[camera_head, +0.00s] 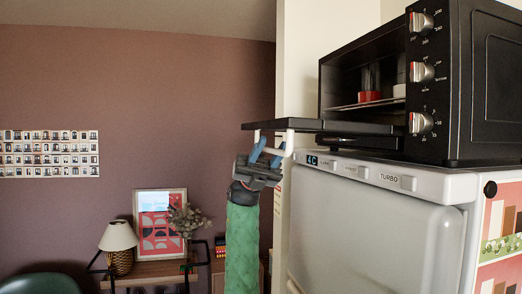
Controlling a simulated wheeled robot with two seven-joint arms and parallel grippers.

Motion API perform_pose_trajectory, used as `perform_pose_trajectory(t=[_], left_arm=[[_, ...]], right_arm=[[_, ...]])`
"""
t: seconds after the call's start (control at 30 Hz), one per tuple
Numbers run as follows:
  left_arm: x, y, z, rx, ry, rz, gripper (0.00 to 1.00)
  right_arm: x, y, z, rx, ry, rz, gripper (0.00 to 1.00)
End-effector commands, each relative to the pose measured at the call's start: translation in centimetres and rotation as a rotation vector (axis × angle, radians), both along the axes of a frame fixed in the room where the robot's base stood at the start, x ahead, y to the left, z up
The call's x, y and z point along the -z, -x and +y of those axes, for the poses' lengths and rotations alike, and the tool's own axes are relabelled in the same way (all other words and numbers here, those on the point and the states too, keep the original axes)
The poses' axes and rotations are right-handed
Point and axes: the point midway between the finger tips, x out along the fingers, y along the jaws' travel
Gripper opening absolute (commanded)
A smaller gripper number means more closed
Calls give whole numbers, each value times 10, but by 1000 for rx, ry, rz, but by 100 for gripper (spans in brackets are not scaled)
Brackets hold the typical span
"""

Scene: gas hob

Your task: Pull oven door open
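The black oven (468,85) stands at the upper right. Its door (320,126) is swung down and sticks out to the left, about level, seen nearly edge-on. A pale handle (289,140) hangs below the door's outer end. My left gripper (268,150), on a green arm, points up at this handle. Its two blue fingers are apart, with a visible gap, and overlap the handle bar in the picture. I cannot tell whether they touch it. My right gripper is not in view.
The oven sits on a white appliance (375,225) with a button panel. Inside the oven, a red item (369,96) and a pale item rest on a rack. A side table with a lamp (119,241) and a framed print stands at lower left. Open space lies left of the door.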

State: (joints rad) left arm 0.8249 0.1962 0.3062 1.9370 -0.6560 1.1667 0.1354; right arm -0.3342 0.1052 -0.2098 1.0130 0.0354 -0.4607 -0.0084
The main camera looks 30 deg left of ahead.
Motion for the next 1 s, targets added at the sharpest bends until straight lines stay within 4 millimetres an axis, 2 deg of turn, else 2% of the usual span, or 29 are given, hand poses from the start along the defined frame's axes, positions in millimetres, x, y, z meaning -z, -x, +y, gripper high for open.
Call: perform_pose_trajectory(t=[0.13,0.3,0.7,0.8,0.9,1.0], left_arm=[[0,0,0,0,0,0,32],[0,0,0,0,0,0,0],[-5,2,2,-1,-23,19,0],[-10,3,3,0,-41,41,0],[-16,3,3,-2,-56,60,0],[-24,3,3,-2,-62,69,0]], right_arm=[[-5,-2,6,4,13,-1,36],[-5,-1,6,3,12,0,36],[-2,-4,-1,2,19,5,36],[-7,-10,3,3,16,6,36],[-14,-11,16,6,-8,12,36],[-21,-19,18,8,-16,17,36]])
